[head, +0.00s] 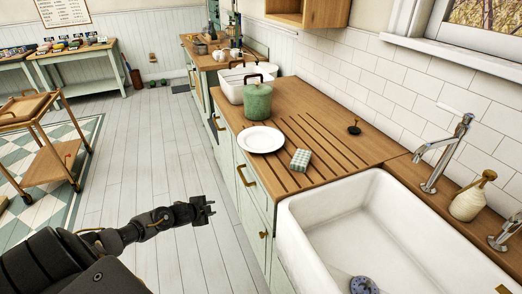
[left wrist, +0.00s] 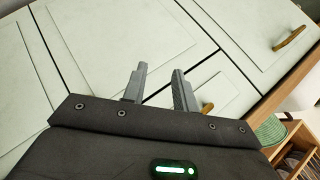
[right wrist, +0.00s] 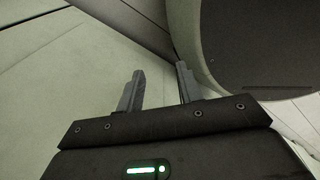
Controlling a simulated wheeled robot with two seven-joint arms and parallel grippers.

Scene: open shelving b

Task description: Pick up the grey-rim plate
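A pale round plate (head: 261,140) lies flat on the wooden draining board (head: 338,137), near its left front edge; its rim colour is too faint to tell. My left gripper (head: 209,206) is below and to the left of the plate, in front of the pale green cabinets and apart from the plate. In the left wrist view its fingers (left wrist: 160,70) are spread with nothing between them, facing cabinet fronts. My right gripper is out of the head view; in the right wrist view its fingers (right wrist: 160,69) are apart and empty. The plate shows in neither wrist view.
A green lidded pot (head: 257,102) stands just behind the plate, and a checked green block (head: 300,159) lies to its right. A white basin (head: 232,88) is farther back. The white sink (head: 375,232) is at the right front.

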